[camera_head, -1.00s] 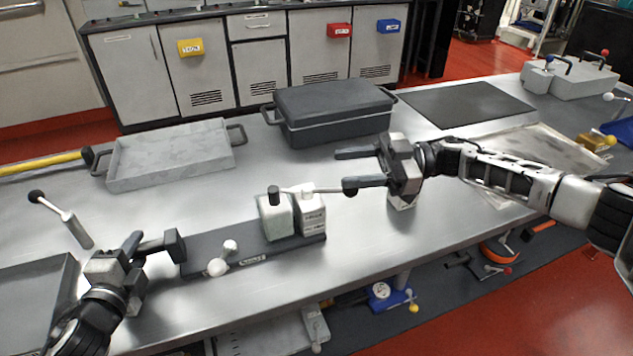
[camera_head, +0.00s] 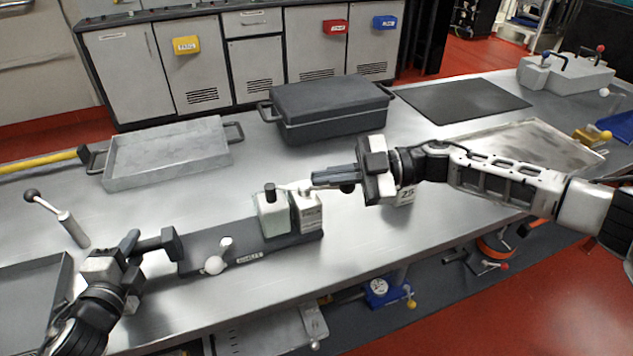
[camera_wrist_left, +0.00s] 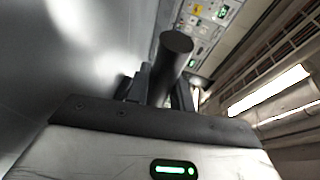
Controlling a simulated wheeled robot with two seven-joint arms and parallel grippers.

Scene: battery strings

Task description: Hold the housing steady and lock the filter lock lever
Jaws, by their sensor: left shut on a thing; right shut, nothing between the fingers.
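The housing is a dark grey base (camera_head: 207,248) on the steel bench, carrying two pale blocks (camera_head: 272,215) side by side and a white ball knob (camera_head: 213,265). A lock lever (camera_head: 295,187) lies nearly level across the tops of the blocks and runs right, under my right gripper. My left gripper (camera_head: 138,250) is shut on the dark handle (camera_head: 172,243) at the housing's left end; the handle's round end (camera_wrist_left: 177,42) shows between the fingers in the left wrist view. My right gripper (camera_head: 316,179) is shut and empty, just above the lever's black knob (camera_head: 347,188); contact cannot be told.
A grey tray (camera_head: 165,175) and a dark lidded case (camera_head: 330,105) stand behind the housing. A separate black-knobbed lever (camera_head: 70,228) stands at left, near a dark tray (camera_head: 30,310). A black mat (camera_head: 465,100) lies at back right. The bench front edge is close.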

